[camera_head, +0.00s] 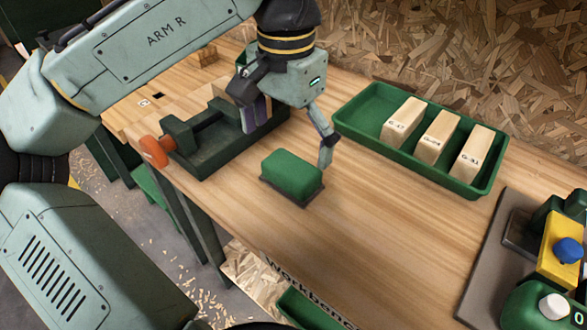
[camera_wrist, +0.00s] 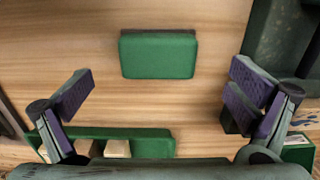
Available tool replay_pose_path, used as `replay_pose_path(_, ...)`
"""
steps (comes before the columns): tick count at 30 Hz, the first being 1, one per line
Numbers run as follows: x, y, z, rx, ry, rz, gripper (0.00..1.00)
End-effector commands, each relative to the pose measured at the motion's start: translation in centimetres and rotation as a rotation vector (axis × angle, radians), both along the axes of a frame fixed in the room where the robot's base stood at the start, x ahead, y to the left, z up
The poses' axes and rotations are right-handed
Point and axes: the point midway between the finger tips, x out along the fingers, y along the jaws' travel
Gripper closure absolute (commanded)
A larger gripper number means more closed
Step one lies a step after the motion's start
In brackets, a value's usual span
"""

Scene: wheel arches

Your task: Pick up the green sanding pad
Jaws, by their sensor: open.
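The green sanding pad (camera_head: 292,174) lies on the wooden workbench (camera_head: 385,225), with a dark base under its green top. In the wrist view the pad (camera_wrist: 158,55) is near the top centre, beyond and between the fingertips. My gripper (camera_head: 292,125) is above the bench, just behind the pad in the head view, and apart from it. In the wrist view my gripper (camera_wrist: 165,93) has its two purple-padded fingers spread wide, with nothing between them.
A green tray (camera_head: 355,107) with three labelled wooden blocks (camera_head: 438,137) stands at the back right. A dark green vise (camera_head: 205,145) with an orange handle end sits left of the pad. A grey mat (camera_head: 487,270) with yellow and green items lies at right. The bench in front of the pad is clear.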

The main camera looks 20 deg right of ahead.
Motion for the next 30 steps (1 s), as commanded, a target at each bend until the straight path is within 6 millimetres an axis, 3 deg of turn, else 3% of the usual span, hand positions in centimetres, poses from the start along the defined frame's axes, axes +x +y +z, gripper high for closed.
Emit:
replay_pose_path(7, 0.0, -0.1, -2.0, -0.001, -0.001, -0.002, 0.00)
replay_pose_path(15, 0.0, -0.4, -5.8, -0.001, 0.000, -0.002, 0.00)
replay_pose_path(24, 0.0, -0.5, -6.3, -0.004, -0.003, -0.002, 0.00)
replay_pose_path(30, 0.0, -0.5, -6.2, -0.003, -0.002, -0.002, 0.13)
